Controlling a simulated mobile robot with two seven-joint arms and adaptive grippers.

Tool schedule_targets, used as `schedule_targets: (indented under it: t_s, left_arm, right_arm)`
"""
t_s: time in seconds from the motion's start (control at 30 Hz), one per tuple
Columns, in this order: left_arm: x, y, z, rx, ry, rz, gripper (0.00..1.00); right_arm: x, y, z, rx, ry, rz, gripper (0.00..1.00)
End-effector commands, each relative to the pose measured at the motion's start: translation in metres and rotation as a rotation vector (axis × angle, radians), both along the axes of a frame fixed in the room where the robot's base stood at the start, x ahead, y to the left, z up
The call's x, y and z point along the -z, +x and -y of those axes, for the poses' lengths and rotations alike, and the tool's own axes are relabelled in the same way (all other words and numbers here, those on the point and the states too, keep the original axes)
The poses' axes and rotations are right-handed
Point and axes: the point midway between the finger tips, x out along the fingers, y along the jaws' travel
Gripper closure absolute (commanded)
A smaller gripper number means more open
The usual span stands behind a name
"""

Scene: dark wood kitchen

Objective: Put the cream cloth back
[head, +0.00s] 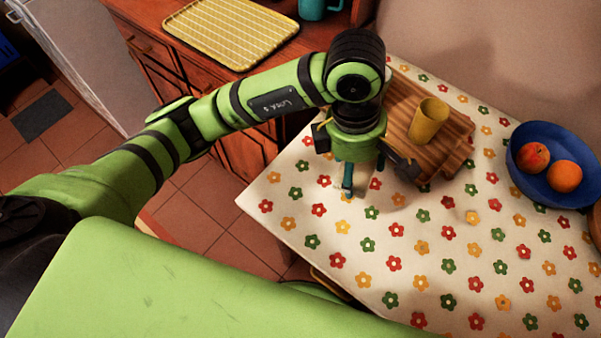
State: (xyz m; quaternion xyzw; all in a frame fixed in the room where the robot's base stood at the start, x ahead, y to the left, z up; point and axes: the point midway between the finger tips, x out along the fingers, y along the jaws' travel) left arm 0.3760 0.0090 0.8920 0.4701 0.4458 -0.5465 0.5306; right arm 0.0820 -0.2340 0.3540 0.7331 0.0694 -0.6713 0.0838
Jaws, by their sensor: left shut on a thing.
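My left gripper (362,178) points down over the near left part of the table, left of the wooden board. It is shut on a small pale thing (364,178), mostly hidden by the fingers and wrist. I cannot tell for sure whether this is the cream cloth. A narrow teal part shows beside it. The table (420,270) has a cream cover with red, green and yellow flowers, lying flat. No other separate cream cloth can be made out. My right gripper is not in view.
A wooden board (398,125) with a yellow cup (428,120) lies just right of the gripper. A blue bowl (527,180) with fruit stands at the right. The table front is clear.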

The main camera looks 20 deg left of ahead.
Motion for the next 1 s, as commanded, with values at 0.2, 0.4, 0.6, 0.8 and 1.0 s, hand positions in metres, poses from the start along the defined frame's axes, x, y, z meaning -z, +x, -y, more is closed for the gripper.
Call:
schedule_targets:
  t_s: [0.2, 0.4, 0.6, 0.8, 1.0]
  left_arm:
    - [-0.004, -0.004, 0.007, -0.132, 0.010, -0.002, 0.64]
    - [0.019, -0.003, -0.033, -0.145, 0.015, -0.007, 0.64]
    - [0.046, 0.000, -0.077, -0.144, 0.014, -0.007, 0.64]
    - [0.062, 0.002, -0.102, -0.138, 0.011, -0.003, 0.64]
    - [0.081, 0.001, -0.105, -0.137, 0.011, -0.008, 0.64]
  right_arm:
    - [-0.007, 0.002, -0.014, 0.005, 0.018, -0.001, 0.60]
    - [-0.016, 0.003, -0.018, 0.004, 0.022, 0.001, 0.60]
    - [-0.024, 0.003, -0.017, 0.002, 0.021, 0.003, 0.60]
    - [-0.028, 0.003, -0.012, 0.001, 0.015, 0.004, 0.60]
    - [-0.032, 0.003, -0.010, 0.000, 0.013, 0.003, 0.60]
